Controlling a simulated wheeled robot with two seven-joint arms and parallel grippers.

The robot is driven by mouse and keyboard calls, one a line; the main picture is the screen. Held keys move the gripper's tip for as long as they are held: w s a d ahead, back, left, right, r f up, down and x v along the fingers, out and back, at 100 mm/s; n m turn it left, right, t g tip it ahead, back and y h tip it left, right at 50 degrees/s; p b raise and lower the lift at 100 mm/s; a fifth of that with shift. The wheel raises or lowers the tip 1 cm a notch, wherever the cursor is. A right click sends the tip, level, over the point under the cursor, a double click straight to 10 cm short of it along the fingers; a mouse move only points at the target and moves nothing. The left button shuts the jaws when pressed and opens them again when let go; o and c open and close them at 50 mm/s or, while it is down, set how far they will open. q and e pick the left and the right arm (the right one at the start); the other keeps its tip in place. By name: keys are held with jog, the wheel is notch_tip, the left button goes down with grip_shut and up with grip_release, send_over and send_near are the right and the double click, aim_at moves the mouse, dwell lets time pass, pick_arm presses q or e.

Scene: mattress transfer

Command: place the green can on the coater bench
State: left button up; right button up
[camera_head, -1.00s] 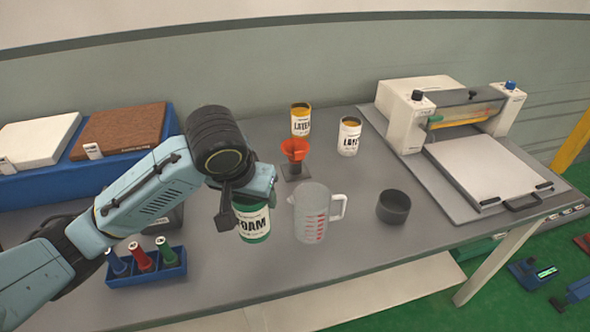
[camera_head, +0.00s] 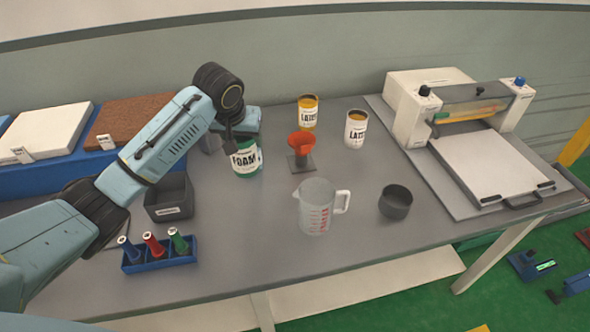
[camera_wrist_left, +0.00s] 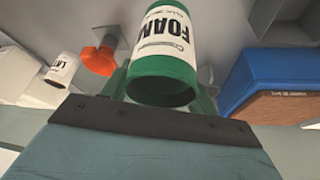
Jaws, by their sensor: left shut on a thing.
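The green can (camera_head: 246,160), with a white FOAM label, is in my left gripper (camera_head: 242,142), which is shut on it. It is upright at the back left of the grey bench (camera_head: 350,230), left of the orange funnel. I cannot tell whether its base touches the bench top. In the left wrist view the can (camera_wrist_left: 165,75) fills the middle, between the fingers. The white coater (camera_head: 465,105) stands at the bench's right end. My right gripper is not in view.
Near the can are the orange funnel (camera_head: 302,145), two latex cans (camera_head: 308,113) (camera_head: 355,130), a measuring jug (camera_head: 316,207), a dark cup (camera_head: 396,202), a grey bin (camera_head: 169,198) and a blue rack (camera_head: 162,258). The front middle of the bench is clear.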

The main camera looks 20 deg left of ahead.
pick_arm(q)
jog(key=shift+n, duration=0.3)
jog(key=shift+w+a+f, duration=0.35)
jog(key=shift+a+f, duration=0.2)
jog(key=shift+f, duration=1.2)
jog(key=shift+w+a+f, duration=0.3)
jog(key=shift+a+f, duration=0.25)
jog(key=shift+f, duration=1.2)
jog(key=shift+w+a+f, duration=0.35)
jog(key=shift+a+f, duration=0.2)
jog(key=shift+f, duration=1.2)
jog(key=shift+f, duration=0.1)
jog(key=o, duration=1.2)
jog(key=p+v, duration=0.1)
jog(key=v, duration=1.1)
jog(key=shift+d+p, duration=0.15)
jog(key=shift+p, duration=0.2)
jog(key=shift+w, duration=0.1)
